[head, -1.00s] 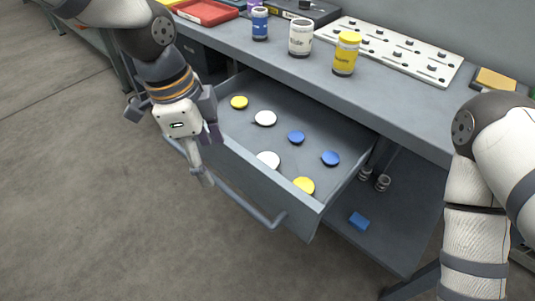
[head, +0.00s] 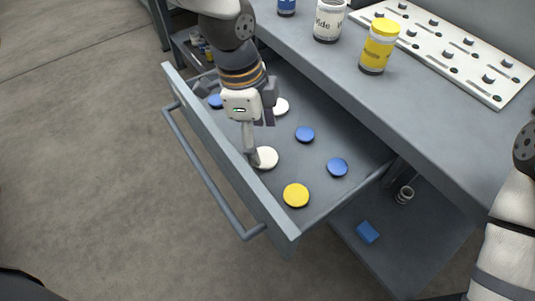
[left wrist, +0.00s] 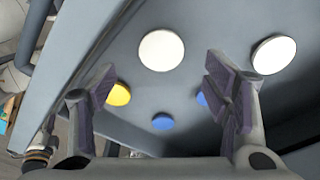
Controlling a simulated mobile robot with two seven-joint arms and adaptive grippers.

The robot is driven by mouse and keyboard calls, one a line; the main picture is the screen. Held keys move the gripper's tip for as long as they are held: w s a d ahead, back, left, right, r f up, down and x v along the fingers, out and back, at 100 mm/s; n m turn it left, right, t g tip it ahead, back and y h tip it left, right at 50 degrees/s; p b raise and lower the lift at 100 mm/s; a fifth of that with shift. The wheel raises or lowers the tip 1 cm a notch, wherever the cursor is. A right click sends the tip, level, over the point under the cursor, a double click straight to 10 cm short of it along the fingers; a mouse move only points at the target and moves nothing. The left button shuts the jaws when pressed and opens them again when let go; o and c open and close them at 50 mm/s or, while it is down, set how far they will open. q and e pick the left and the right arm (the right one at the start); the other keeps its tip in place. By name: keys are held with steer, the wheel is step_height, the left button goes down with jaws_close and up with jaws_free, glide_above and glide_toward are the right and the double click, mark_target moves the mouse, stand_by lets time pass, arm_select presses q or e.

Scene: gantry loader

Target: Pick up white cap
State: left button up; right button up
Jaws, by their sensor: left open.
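The drawer (head: 325,205) is pulled out and holds flat round caps. One white cap (head: 266,158) lies near its front wall, beside a finger of my left gripper (head: 262,140); another white cap (head: 281,107) lies farther back, partly hidden by the gripper. In the left wrist view, a white cap (left wrist: 162,50) shows beyond the gap between the open, empty fingers (left wrist: 160,90). A second white cap (left wrist: 274,54) is at the upper right. My left gripper points down over the drawer. My right gripper is out of view.
Blue caps (head: 305,134) and a yellow cap (head: 296,195) share the drawer. A drawer handle (head: 210,180) runs along the front. A blue block (head: 367,232) lies on the lower shelf.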

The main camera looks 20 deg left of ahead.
arm_select(q)
steer(key=f, duration=0.5)
steer(key=shift+w+d+f+b, duration=0.1)
steer(key=shift+d+f+b, duration=0.2)
steer(key=shift+d+b, duration=0.05)
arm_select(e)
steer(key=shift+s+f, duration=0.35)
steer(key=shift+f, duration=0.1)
arm_select(q)
steer(key=shift+c, duration=0.2)
steer(key=c, duration=0.9)
step_height(320, 180, up, 10)
steer(key=shift+r+p, duration=0.1)
steer(key=shift+p, duration=0.6)
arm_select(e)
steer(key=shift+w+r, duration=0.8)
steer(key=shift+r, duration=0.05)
arm_select(q)
step_height(320, 180, up, 5)
steer(key=p, duration=0.2)
glide_above(264, 157)
steer(key=shift+a+f, duration=0.1)
steer(key=shift+f, duration=0.1)
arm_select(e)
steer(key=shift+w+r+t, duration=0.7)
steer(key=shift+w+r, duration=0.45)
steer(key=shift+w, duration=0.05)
